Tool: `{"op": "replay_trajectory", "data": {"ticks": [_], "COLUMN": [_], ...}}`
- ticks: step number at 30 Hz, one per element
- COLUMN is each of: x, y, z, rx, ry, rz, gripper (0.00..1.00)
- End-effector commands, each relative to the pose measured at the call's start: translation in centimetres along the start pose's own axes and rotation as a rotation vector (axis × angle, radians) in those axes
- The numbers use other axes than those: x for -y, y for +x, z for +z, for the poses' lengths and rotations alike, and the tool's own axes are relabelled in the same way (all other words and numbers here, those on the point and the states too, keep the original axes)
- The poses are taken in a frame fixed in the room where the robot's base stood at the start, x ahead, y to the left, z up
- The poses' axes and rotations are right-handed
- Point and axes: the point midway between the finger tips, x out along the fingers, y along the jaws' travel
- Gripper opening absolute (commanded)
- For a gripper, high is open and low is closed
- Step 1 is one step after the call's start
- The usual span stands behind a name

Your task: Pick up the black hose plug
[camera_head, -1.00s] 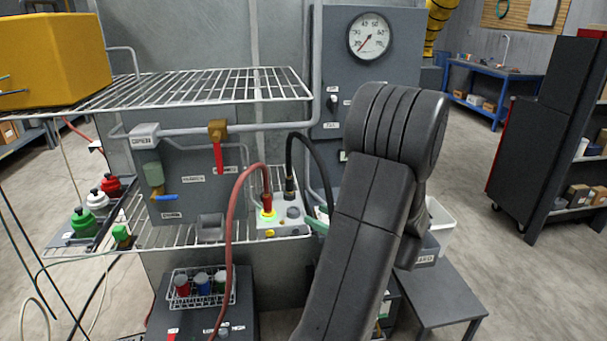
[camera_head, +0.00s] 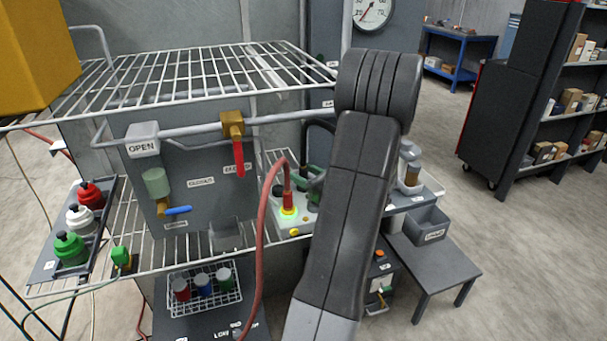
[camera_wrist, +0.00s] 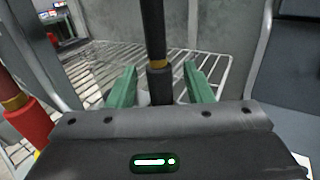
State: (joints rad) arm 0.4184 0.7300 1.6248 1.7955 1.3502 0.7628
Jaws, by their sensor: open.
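The black hose plug (camera_wrist: 158,82) stands upright in the wrist view, with a brass-coloured band and black hose rising above it. My gripper (camera_wrist: 160,76) is open, with one green finger on each side of the plug. Gaps show between the plug and both fingers. The plug's lower end is hidden behind the gripper body in the wrist view.
A red hose plug (camera_head: 288,201) stands close left of my gripper in a grey box with a lit yellow-green ring. A wire shelf (camera_head: 190,85) and a pipe with a red-handled valve (camera_head: 233,126) are nearby. A grey bench (camera_head: 440,262) stands right.

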Motion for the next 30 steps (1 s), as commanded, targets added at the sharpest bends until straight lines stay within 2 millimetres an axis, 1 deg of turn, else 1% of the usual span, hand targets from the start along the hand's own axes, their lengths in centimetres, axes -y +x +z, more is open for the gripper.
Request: {"op": "replay_trajectory", "data": {"ticks": [1,4,7,12,14,15,17,19,20,27,30], "x": [0.0,0.0,0.1,0.1,0.1,0.1,0.1,0.1,0.1,0.1,0.1], "y": [0.8,1.8,2.1,2.1,2.1,2.1,2.1,2.1,2.1,2.1,2.1], "z": [0.2,0.1,0.1,0.0,0.0,0.0,0.0,0.1,0.1,0.1,0.6], "rx": [0.0,0.001,0.0,0.0,0.0,0.0,0.001,0.001,0.001,0.001,0.001], "ry": [0.0,-0.001,-0.001,-0.001,-0.001,-0.001,-0.001,-0.001,-0.001,-0.001,-0.004], "rz": [0.002,0.001,-0.001,-0.001,-0.001,-0.001,-0.001,-0.001,-0.001,-0.001,-0.001], "gripper": [0.46,0.46,0.46,0.46,0.36,0.29,0.17,0.03,0.0,0.0,0.0]}}
